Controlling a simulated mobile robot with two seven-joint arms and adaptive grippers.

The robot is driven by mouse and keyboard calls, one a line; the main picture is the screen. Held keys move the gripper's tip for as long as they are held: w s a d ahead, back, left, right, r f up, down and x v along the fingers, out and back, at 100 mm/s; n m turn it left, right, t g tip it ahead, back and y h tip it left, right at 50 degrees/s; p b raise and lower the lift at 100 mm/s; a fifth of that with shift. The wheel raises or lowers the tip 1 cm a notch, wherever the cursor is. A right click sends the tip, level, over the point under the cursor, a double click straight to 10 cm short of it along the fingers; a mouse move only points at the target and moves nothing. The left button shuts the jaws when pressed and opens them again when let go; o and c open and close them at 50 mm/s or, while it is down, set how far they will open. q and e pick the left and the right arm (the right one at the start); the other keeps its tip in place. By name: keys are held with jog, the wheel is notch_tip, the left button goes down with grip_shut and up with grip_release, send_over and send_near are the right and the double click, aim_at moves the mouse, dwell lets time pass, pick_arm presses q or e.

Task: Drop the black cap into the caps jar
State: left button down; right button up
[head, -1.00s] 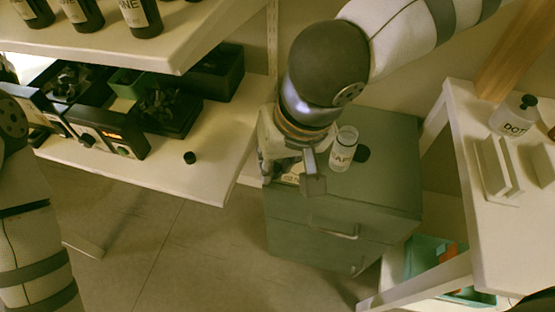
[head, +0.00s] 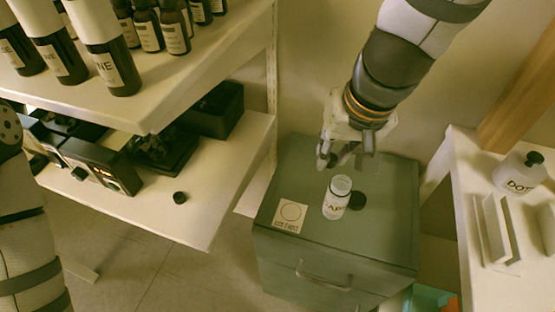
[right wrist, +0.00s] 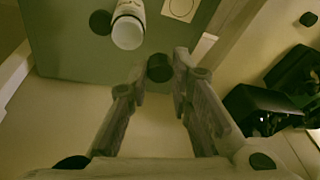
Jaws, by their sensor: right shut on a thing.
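My right gripper (head: 344,162) is above the back of the green-grey cabinet, behind the caps jar. In the right wrist view it is shut on a black cap (right wrist: 160,68), which sits between the fingertips. The caps jar (head: 336,203) is a clear, open, upright jar with a white label, standing on the cabinet; it also shows in the right wrist view (right wrist: 128,28). The held cap is beside the jar in that view, not over its mouth. A second dark round cap or disc (head: 358,201) lies right of the jar. My left gripper is out of view.
The cabinet top (head: 385,230) also carries a white card with a circle (head: 290,214). A shelf at left holds dark bottles above, and black devices and a loose black cap (head: 180,197) below. A white table (head: 480,270) with a bottle (head: 520,172) stands at right.

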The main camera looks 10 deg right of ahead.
jog(key=d+r+m, duration=0.1)
jog(key=d+r, duration=0.2)
notch_tip(320, 180, down, 9)
jog(key=shift+s+d, duration=0.2)
jog(key=shift+s, duration=0.05)
jog(key=shift+r, duration=0.1)
jog(key=o, duration=0.8)
notch_tip(320, 180, up, 7)
jog(key=shift+r, duration=0.2)
dwell(0.4)
